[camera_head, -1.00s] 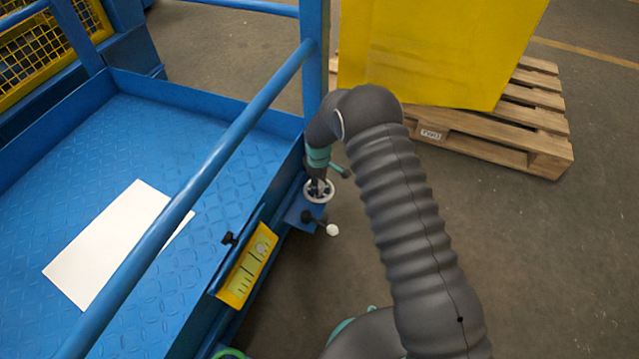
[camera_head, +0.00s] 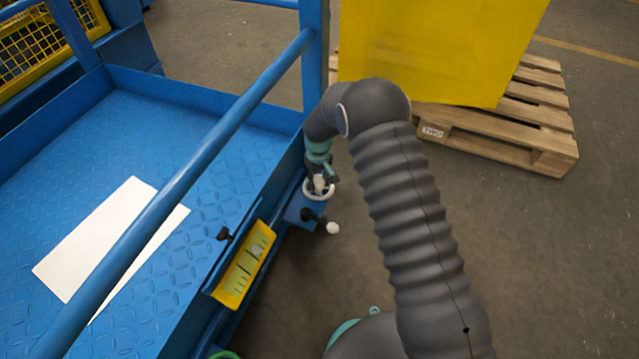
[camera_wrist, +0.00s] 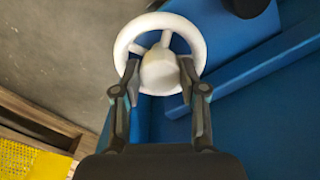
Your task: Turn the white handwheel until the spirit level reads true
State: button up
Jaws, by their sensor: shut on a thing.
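The white handwheel (camera_head: 319,194) sits on a blue bracket at the right side of the blue platform; its ring and hub also show in the wrist view (camera_wrist: 203,47). My gripper (camera_head: 318,177) reaches down onto it from above. In the wrist view my gripper's two fingers (camera_wrist: 158,75) are shut on the handwheel, one on each side of its hub. The yellow spirit level (camera_head: 245,266) is fixed on the platform's side, left of and nearer than the wheel. Its vial shows dark marks, and a pale round bubble appears toward the upper end.
A black lever with a white ball knob (camera_head: 333,228) sticks out just in front of the handwheel. A blue rail (camera_head: 200,160) crosses above the platform. A wooden pallet (camera_head: 540,140) with a yellow box (camera_head: 440,50) stands behind right. Floor at right is clear.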

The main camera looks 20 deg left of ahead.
aim_at(318, 181)
jog(key=m+b, duration=0.1)
jog(key=m, duration=0.4)
jog(key=shift+b, duration=0.35)
jog(key=shift+m, duration=0.3)
jog(key=o, duration=1.1)
jog(key=shift+o, duration=0.2)
jog(key=shift+r, duration=0.15)
notch_tip(318, 181, up, 12)
